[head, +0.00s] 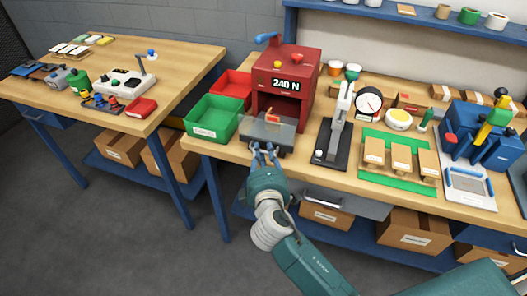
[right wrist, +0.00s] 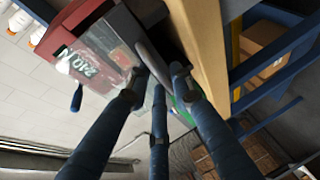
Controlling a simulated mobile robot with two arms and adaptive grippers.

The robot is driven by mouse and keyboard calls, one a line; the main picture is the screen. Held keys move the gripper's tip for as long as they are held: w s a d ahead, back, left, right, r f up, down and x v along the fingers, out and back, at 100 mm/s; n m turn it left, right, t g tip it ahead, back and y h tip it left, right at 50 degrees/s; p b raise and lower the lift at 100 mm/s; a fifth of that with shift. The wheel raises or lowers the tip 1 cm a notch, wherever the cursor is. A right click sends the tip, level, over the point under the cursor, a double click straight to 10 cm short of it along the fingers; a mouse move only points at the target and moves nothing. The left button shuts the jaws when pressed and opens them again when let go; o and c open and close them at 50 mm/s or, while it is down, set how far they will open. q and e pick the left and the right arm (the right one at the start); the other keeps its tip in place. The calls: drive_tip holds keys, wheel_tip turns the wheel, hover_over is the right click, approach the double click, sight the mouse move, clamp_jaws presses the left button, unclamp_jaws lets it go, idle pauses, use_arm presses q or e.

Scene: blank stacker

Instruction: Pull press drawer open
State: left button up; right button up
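The red press (head: 287,72) with a "240 N" label stands on the bench; it also shows at the upper left of the right wrist view (right wrist: 85,60). A grey see-through drawer (head: 283,138) projects from under its front, with a small red-orange piece (head: 272,118) at its top. My right gripper (head: 263,148) is at the drawer's front. In the right wrist view its fingers (right wrist: 158,78) are around a grey bar (right wrist: 152,58) at the drawer front. I cannot tell whether they grip it. My left gripper is out of view.
A green bin (head: 212,121) and a red bin (head: 232,86) stand left of the press. A black-based lever tool (head: 336,130) is close on the right. The bench's front edge (head: 215,152) lies below the drawer. Open floor lies left of my right arm.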

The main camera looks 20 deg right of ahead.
drive_tip(key=shift+s, duration=0.1)
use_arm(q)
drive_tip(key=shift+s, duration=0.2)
use_arm(e)
drive_tip(key=v, duration=1.1)
drive_tip(key=shift+s+r, duration=0.2)
drive_tip(key=shift+s, duration=0.15)
drive_tip(key=shift+a, duration=0.1)
drive_tip(key=s+f+m+g+y, duration=0.1)
drive_tip(key=s+f+g, duration=0.3)
drive_tip(key=f, duration=1.3)
drive_tip(key=s+f+m+g+y, duration=0.1)
drive_tip(key=s+f+g+y, duration=0.2)
drive_tip(key=f, duration=1.5)
drive_tip(key=s+d+f+m+g+h, duration=0.1)
drive_tip(key=s+d+f+m+g, duration=0.3)
drive_tip(key=s+f, duration=1)
drive_tip(key=s+d+f+m+g, duration=0.1)
drive_tip(key=s+d+f+m, duration=0.2)
drive_tip(key=s, duration=0.7)
drive_tip(key=s+d+f+m+g, duration=0.2)
drive_tip(key=s+f, duration=0.3)
drive_tip(key=s, duration=0.5)
drive_tip(key=shift+d+f+m+g, duration=0.3)
drive_tip(key=shift+d+f+m, duration=0.05)
drive_tip(key=shift+d+m, duration=0.35)
